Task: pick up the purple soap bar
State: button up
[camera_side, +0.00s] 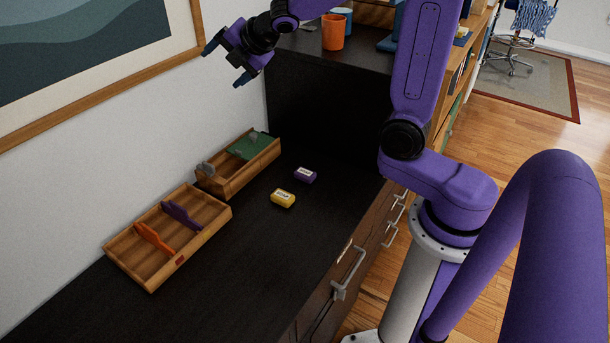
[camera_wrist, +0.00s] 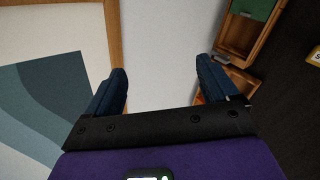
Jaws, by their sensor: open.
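The purple soap bar (camera_side: 304,175) lies on the dark desk top, with a pale label on its upper face. A yellow soap bar (camera_side: 283,198) lies close in front of it, apart from it. My gripper (camera_side: 224,67) is open and empty, raised high near the wall, up and to the left of the purple soap bar. In the wrist view the two fingers (camera_wrist: 162,88) stand wide apart with nothing between them. The purple soap bar is not visible in the wrist view; a piece of the yellow bar (camera_wrist: 315,57) shows at the right edge.
A wooden tray (camera_side: 128,268) with orange and purple items and another wooden tray (camera_side: 233,187) with green and grey items stand along the wall. An orange cup (camera_side: 333,32) stands on the raised back surface. A framed picture (camera_side: 100,92) hangs near my gripper. The desk right of the soaps is clear.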

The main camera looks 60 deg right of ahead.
jog(key=w+d+n+t, duration=0.2)
jog(key=w+d+n, duration=0.1)
jog(key=d+n, duration=0.25)
jog(key=n+y, duration=0.5)
jog(key=n, duration=0.9)
send_over(308, 172)
jog(key=s+d, duration=0.2)
jog(key=s, duration=0.3)
notch_tip(308, 172, down, 4)
jog(key=shift+m, duration=0.25)
notch_tip(308, 172, down, 27)
jog(key=shift+r, duration=0.1)
jog(key=shift+w+a+f, duration=0.1)
jog(key=shift+w+f, duration=0.1)
jog(key=shift+f, duration=0.4)
jog(key=shift+x, duration=2.3)
